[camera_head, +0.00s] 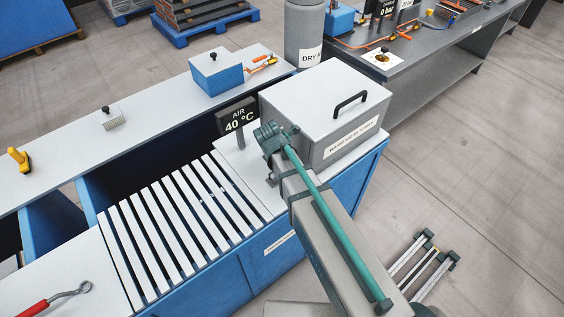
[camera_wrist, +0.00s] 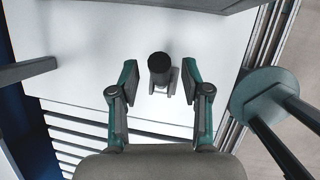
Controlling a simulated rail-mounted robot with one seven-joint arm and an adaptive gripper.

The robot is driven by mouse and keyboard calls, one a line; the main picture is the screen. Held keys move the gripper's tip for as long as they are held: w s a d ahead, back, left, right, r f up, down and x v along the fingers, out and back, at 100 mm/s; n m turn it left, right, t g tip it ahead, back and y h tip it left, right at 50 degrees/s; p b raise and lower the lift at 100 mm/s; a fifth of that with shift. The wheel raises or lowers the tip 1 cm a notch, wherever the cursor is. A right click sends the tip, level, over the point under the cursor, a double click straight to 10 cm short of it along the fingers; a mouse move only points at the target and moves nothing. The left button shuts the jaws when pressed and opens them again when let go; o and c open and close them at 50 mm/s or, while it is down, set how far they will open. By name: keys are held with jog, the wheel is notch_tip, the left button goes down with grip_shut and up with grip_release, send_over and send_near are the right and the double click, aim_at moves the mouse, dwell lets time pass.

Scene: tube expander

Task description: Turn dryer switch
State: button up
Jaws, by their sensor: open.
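The dryer is a grey box (camera_head: 328,112) with a black handle and a warm-air label, standing at the right end of the blue bench. The switch, a round black knob (camera_wrist: 160,66) on a small light bracket, stands on the white plate in front of the box. My gripper (camera_wrist: 160,82) is open; its two teal fingers with dark pads lie left and right of the knob in the wrist view, apart from it. The knob's height against the fingertips is hard to tell. In the head view my gripper (camera_head: 275,140) is over the plate and largely hides the switch area.
A black sign reading AIR 40 °C (camera_head: 237,117) stands on a post left of my gripper. White slats (camera_head: 180,220) cover the bench to the left. A grey cylinder (camera_head: 305,35) stands behind the dryer. The bench's front edge lies close on the right in the wrist view.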

jog(key=v, duration=1)
jog(key=shift+s, duration=0.1)
